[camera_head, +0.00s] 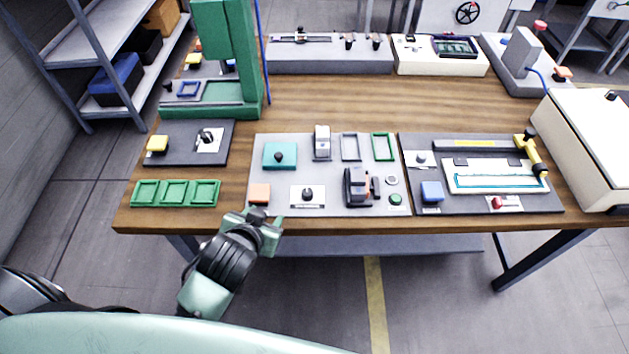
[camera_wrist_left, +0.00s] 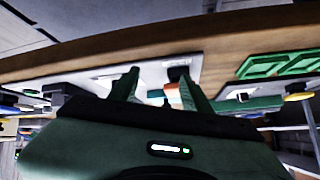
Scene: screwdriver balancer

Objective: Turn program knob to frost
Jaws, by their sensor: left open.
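Several knobs are in the head view, and their lettering is too small to read. A black knob (camera_head: 307,193) sits on a white labelled plate at the front of the light grey panel (camera_head: 330,207). Another dark knob (camera_head: 205,137) is on a white plate on the dark panel at the left, and one more (camera_head: 278,157) is on a teal square. My left gripper (camera_head: 258,222) is at the table's front edge, left of and nearer than the front knob. Its fingers (camera_wrist_left: 160,85) are apart and hold nothing in the left wrist view. My right gripper is not in view.
An orange block (camera_head: 259,193) lies just beyond my left gripper. Green trays (camera_head: 175,193) are to its left. A black device (camera_head: 359,187) stands right of the front knob. A green column (camera_head: 225,50) rises at the back left. Bare wood lies behind the panels.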

